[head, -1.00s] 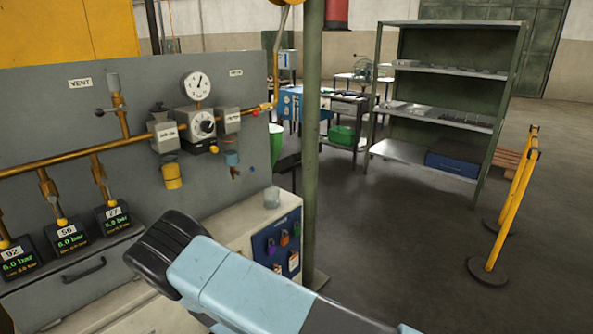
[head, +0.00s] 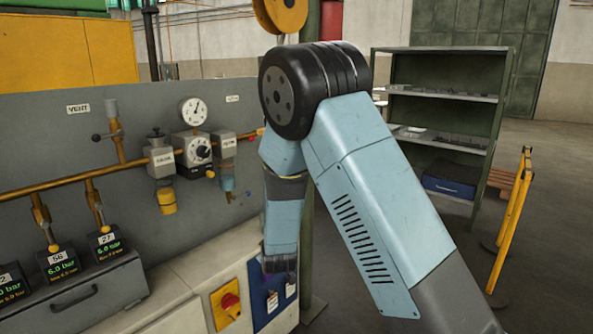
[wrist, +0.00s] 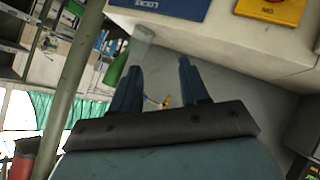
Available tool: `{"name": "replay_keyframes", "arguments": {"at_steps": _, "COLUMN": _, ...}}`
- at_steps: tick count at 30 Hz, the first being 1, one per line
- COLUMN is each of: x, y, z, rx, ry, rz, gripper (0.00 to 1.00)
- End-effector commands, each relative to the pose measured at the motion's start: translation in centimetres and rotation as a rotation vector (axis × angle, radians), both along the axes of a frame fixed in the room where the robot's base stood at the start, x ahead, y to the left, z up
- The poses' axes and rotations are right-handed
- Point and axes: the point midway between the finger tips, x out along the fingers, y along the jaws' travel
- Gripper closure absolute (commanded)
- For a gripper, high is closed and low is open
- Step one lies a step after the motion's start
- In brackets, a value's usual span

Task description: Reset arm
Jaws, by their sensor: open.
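My arm fills the middle and right of the head view, its black elbow raised and its forearm hanging down in front of the cabinet. My gripper shows in the wrist view (wrist: 155,88), with its two dark fingers apart and nothing between them. In the head view the gripper end is low, by the blue lock board (head: 272,300), and its fingers cannot be made out there. In the wrist view the cabinet (wrist: 235,42) lies beyond the fingers, with part of the blue board (wrist: 165,8) at the top.
A grey gas panel (head: 60,140) with a gauge (head: 193,111), valves and pipes stands at the left. A red-and-yellow switch (head: 230,304) is on the cabinet front. A green post stands behind my arm. A shelf (head: 440,95) and yellow barrier (head: 512,220) are at the right.

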Motion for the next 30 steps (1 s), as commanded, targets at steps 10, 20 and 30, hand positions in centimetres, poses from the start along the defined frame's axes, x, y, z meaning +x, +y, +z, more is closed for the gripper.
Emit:
{"name": "replay_keyframes", "arguments": {"at_steps": 10, "x": -1.1, "y": -5.9, "z": 9.0, "rx": 0.165, "ry": 0.151, "rz": -0.095, "gripper": 0.55}}
{"name": "replay_keyframes", "arguments": {"at_steps": 20, "x": -4.8, "y": -12.0, "z": 16.4, "rx": 0.281, "ry": 0.274, "rz": -0.178, "gripper": 0.55}}
{"name": "replay_keyframes", "arguments": {"at_steps": 30, "x": -10.9, "y": -18.4, "z": 22.8, "rx": 0.359, "ry": 0.375, "rz": -0.274, "gripper": 0.55}}
